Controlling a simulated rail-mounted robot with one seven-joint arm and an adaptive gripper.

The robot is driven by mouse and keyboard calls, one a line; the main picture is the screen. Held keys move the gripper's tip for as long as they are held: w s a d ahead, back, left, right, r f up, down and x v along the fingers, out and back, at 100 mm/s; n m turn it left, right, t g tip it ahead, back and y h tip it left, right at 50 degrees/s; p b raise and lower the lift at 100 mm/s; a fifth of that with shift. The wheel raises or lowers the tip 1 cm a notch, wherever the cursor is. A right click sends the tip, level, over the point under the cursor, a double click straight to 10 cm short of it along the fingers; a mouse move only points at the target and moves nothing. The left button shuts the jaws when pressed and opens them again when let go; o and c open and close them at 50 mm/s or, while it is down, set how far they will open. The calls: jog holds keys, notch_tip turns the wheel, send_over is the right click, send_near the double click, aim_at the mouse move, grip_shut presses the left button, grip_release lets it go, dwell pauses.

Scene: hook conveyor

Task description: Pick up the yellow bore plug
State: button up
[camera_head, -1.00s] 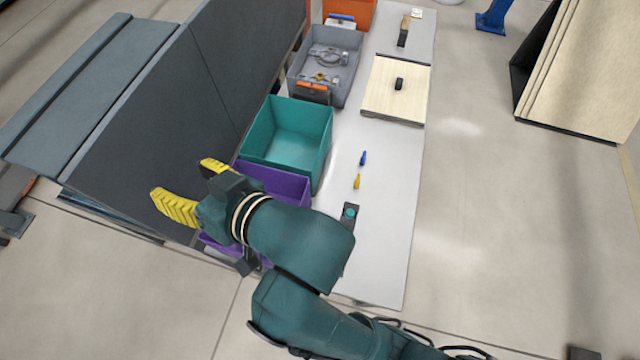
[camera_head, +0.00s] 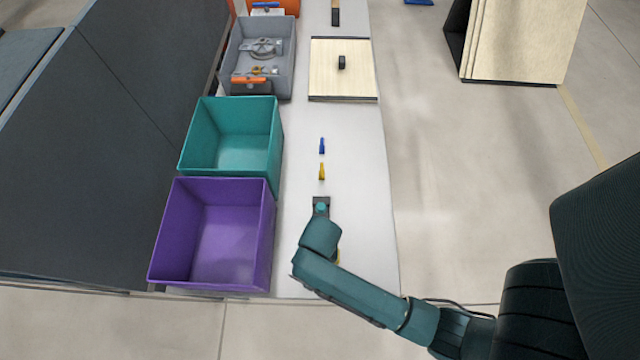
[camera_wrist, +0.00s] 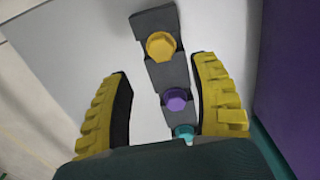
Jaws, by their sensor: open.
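A purple plug (camera_wrist: 175,99) and a teal plug (camera_wrist: 184,132) sit in the same block. My gripper (camera_wrist: 163,67) is open and empty above the block. Its yellow ribbed fingers lie on either side, with the purple plug between them in the picture and the yellow plug just past the tips. In the head view the block (camera_head: 320,200) shows only its teal-plug end; my arm hides the yellow plug.
A purple bin (camera_head: 168,237) and a teal bin (camera_head: 192,135) stand left of the block. A small yellow item (camera_head: 322,172) and a blue item (camera_head: 322,146) lie beyond it. A grey bin (camera_head: 287,60) and a wooden board (camera_head: 325,80) are farther back. The white table's right side is clear.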

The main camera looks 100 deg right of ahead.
notch_tip(320, 180, down, 6)
jog(key=shift+w+a+f+b, duration=0.15)
jog(key=shift+f+b, duration=0.05)
jog(key=shift+b, duration=0.15)
jog(key=c, duration=1)
